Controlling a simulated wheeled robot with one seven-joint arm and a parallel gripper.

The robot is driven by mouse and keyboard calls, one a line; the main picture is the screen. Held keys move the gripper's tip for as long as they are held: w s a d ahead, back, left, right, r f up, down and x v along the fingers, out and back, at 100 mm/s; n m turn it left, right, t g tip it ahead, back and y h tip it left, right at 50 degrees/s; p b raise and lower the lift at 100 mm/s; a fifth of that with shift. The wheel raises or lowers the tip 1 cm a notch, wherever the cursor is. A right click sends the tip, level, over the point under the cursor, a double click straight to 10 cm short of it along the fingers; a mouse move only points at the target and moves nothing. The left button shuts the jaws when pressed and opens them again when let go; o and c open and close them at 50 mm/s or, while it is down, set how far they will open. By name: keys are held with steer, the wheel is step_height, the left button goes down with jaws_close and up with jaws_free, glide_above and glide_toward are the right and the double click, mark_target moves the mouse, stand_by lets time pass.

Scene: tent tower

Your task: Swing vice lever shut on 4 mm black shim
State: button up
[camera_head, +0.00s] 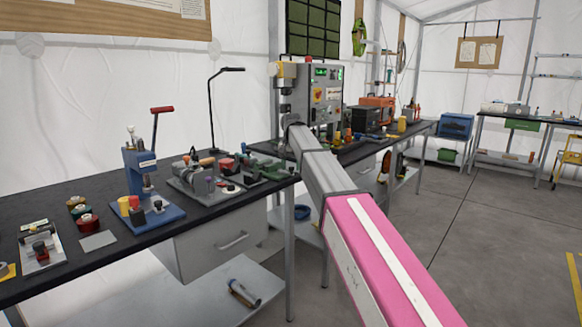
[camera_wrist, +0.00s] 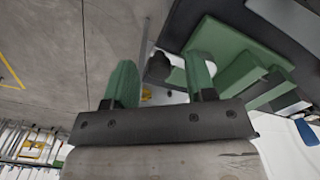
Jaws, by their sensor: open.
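In the wrist view my gripper (camera_wrist: 160,82) has two green fingers spread apart, with nothing seen held between them. A green metal block with a stepped body (camera_wrist: 240,55), apparently the vice, lies just beyond and right of the right finger; I cannot tell whether they touch. A dark rounded knob (camera_wrist: 158,66) shows between the fingers, nearer the right one; it may be the lever's end. In the head view a small green fixture (camera_head: 262,168) sits near the bench's right end. The fingers cannot be made out there. I cannot identify the black shim or the lever's position.
The black bench (camera_head: 115,262) carries a blue press (camera_head: 140,170), a grey fixture (camera_head: 195,178) and red-topped spools (camera_head: 88,222). A lamp (camera_head: 210,110) stands behind. A grey control box (camera_head: 325,85) stands beyond my arm.

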mark_target(291, 168)
step_height(291, 168, up, 11)
steer(key=shift+f, duration=0.15)
stand_by(0.5)
